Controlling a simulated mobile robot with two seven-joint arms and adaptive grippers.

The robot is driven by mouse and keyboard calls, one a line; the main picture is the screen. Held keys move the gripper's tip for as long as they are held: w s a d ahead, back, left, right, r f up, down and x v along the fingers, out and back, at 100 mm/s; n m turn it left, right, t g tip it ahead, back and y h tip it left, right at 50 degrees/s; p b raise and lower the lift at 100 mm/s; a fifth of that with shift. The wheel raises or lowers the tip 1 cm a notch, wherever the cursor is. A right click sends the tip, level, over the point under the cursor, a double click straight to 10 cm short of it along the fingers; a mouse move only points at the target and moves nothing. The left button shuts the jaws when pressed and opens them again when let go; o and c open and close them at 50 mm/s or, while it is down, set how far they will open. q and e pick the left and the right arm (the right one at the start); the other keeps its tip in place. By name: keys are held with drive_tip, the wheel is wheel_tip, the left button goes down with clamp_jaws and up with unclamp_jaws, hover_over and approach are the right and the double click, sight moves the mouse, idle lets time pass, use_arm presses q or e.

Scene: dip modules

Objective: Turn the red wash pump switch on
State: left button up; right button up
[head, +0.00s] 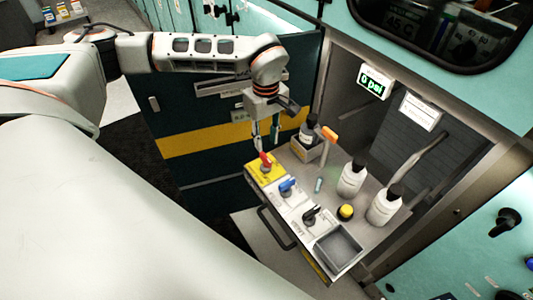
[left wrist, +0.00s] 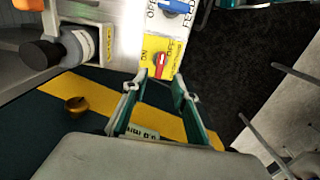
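The red wash pump switch (head: 265,158) is a small red knob on a yellow plate (head: 258,172) at the far left corner of the pull-out panel. In the left wrist view the red switch (left wrist: 161,66) stands between the printed words ON on the left and OFF on the right; I cannot tell its exact setting. My left gripper (head: 266,143) hangs above the yellow plate, fingers pointing down. In the left wrist view its fingertips (left wrist: 158,87) are apart with nothing between them, just short of the switch. My right gripper is not in view.
Beside the yellow plate are a blue switch (head: 288,186) and a black switch (head: 311,215). A green-lit display (head: 374,82) hangs on the cabinet wall.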

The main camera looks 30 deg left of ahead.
sight(266, 157)
use_arm(q)
wheel_tip(266, 157, down, 8)
drive_tip(key=shift+a+r, duration=0.1)
drive_tip(key=shift+r, duration=0.1)
idle(0.3)
clamp_jaws()
